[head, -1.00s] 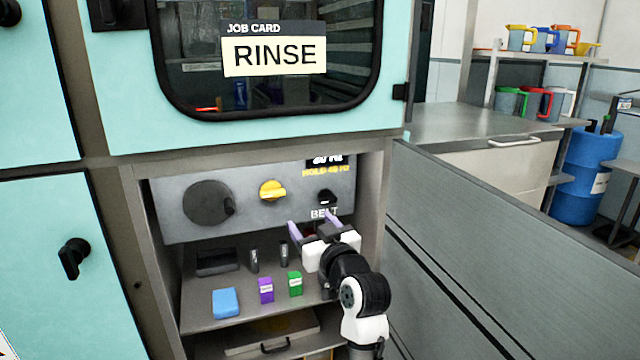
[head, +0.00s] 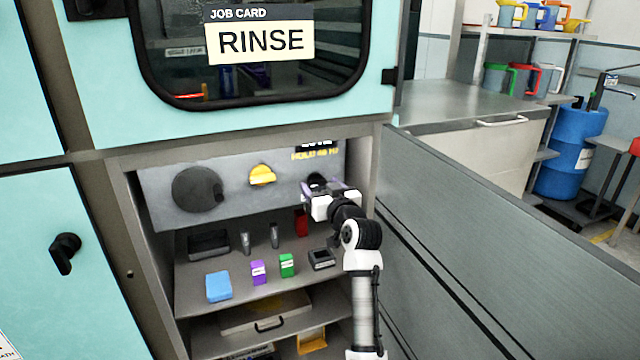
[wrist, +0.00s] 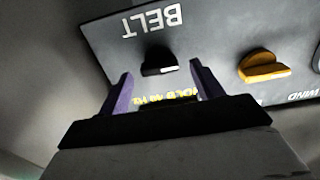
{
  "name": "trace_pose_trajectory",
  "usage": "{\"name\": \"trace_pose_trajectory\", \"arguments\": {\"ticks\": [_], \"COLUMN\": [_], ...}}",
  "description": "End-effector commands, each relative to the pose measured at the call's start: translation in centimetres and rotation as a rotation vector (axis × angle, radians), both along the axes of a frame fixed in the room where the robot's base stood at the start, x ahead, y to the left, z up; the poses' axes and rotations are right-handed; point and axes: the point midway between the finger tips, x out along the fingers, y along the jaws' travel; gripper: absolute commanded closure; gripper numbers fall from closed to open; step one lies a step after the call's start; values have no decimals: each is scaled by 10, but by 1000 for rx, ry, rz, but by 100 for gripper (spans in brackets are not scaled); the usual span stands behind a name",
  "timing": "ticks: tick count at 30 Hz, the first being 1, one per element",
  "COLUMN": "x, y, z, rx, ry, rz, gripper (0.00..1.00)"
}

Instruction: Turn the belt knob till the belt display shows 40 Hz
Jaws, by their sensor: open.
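The belt knob (wrist: 158,62) is a small black knob under the white BELT label in the upside-down wrist view. My gripper (wrist: 158,88) is open, its two purple fingers pointing at the knob with the knob between their lines; I cannot tell whether they touch it. In the head view my gripper (head: 325,190) stands in front of the panel's right end, and the knob (head: 316,180) is partly hidden behind it. The belt display (head: 316,148) is cut by the cabinet edge above, so its number is not readable. Yellow "HOLD 40 Hz" text (head: 315,156) sits below it.
A yellow knob (head: 262,175) and a large dark dial (head: 197,189) are on the same grey panel. The shelf (head: 240,300) below holds blue, purple, green and red blocks and small dark items. An open grey door (head: 480,240) stands close on the right.

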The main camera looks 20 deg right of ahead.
Motion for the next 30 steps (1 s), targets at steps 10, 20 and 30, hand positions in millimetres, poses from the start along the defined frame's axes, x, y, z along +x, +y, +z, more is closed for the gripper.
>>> {"name": "trace_pose_trajectory", "arguments": {"ticks": [10, 20, 30], "x": [15, 15, 15], "y": [1, 1, 1], "z": [0, 0, 0], "rx": [0, 0, 11], "ry": [-1, -1, 0], "rz": [0, 0, 0], "gripper": [34, 60, 79]}}
